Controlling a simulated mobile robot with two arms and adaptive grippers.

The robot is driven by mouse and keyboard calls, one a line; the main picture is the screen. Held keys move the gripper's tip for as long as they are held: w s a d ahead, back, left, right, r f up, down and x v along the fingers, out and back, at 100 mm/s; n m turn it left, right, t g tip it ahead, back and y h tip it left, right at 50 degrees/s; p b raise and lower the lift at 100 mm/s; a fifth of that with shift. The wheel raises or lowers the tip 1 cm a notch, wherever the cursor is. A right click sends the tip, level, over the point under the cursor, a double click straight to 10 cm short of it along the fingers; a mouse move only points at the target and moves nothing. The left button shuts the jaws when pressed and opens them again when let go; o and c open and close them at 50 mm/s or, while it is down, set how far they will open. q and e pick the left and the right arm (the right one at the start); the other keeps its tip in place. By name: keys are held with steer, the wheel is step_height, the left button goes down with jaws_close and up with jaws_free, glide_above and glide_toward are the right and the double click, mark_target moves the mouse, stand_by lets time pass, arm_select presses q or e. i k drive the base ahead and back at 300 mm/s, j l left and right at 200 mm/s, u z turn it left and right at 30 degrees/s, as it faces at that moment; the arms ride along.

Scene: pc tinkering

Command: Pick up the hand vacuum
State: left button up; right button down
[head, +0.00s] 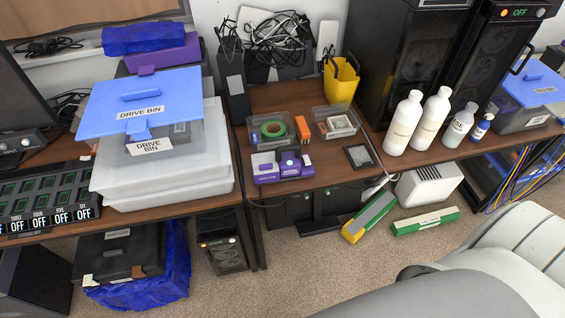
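I cannot make out for certain which thing is the hand vacuum. A purple and grey device (283,166) sits at the front of the middle desk. Neither of my grippers is in view, and nothing here is seen held.
A green and white box (425,221) and a pale ribbed box (429,184) are on the floor. White bottles (403,122) stand on the right desk. Stacked bins (165,178) fill the left desk. Carpet (285,270) is open at lower middle.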

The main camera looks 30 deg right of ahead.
mark_target(291, 165)
steer(key=l+u, duration=0.15)
steer(key=l, duration=0.9)
steer(key=l+u, duration=0.15)
steer(key=l, duration=0.85)
steer(key=k, duration=0.05)
